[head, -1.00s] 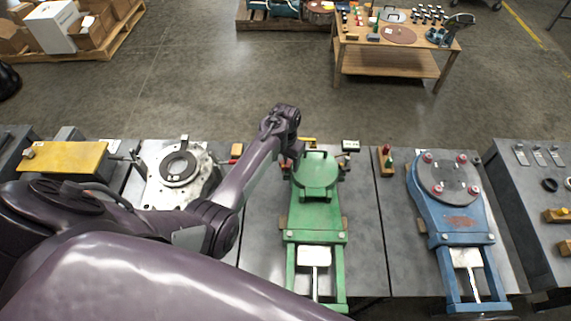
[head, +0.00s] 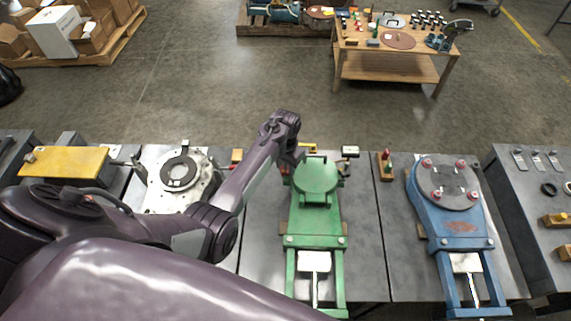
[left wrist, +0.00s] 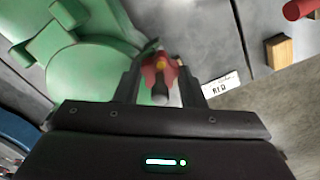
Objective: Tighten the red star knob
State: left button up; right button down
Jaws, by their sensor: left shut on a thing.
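The red star knob (left wrist: 152,76) shows in the left wrist view between my left gripper's two dark fingers, with a yellow spot near its centre. My left gripper (left wrist: 161,82) is shut on it. In the head view my left gripper (head: 290,168) is at the left side of the green fixture (head: 317,222), near its round plate, and the arm hides most of the knob. The green fixture also fills the upper left of the left wrist view (left wrist: 85,70). My right gripper is not in view.
A blue fixture (head: 455,226) with a grey disc stands to the right, and a pale ring-topped fixture (head: 160,195) to the left. Wooden blocks stand nearby (left wrist: 279,53).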

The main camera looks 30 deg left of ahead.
pick_arm(q)
jog(key=m+p, duration=0.1)
jog(key=m, duration=0.2)
jog(key=shift+r+p, duration=0.15)
jog(key=shift+p, duration=0.2)
jog(key=m+p, duration=0.1)
jog(key=m, duration=0.6)
jog(key=shift+m, duration=0.3)
jog(key=m, duration=0.2)
jog(key=shift+m, duration=0.4)
jog(key=m, duration=0.3)
jog(key=shift+f+m+b, duration=0.25)
jog(key=shift+m+b, duration=0.05)
jog(key=m+b, duration=0.1)
jog(key=m, duration=0.2)
jog(key=shift+m, duration=0.3)
jog(key=m+b, duration=0.2)
jog(key=m, duration=0.1)
jog(key=shift+f+m+b, duration=0.1)
jog(key=shift+m+b, duration=1.35)
jog(key=shift+m, duration=0.55)
